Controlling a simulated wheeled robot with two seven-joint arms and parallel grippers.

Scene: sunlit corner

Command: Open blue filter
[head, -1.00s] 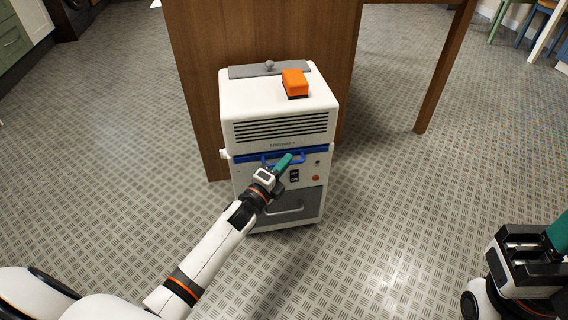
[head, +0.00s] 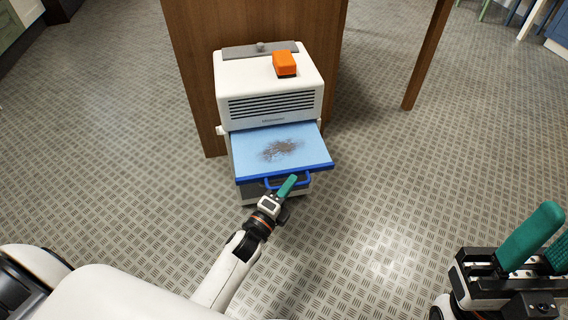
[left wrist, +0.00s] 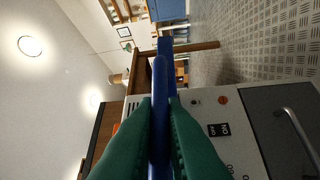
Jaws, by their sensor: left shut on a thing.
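The blue filter (head: 262,151) is a flat light-blue tray with a darker blue front edge and a brown dirty patch in its middle. It sticks out of the front of the white machine (head: 265,78), below the vent slots. My left gripper (head: 287,186) is at the filter's front and shut on its blue handle (head: 270,183). In the left wrist view the green fingers hug the blue handle bar (left wrist: 159,115) from both sides. My right gripper (head: 531,240), with green fingers, is at the lower right, away from the machine; its gap is unclear.
An orange block (head: 284,63) and a grey strip with a knob (head: 260,49) are on top of the machine. A brown wooden table panel (head: 190,60) stands behind it. The patterned metal floor (head: 390,190) is clear in front and to the right.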

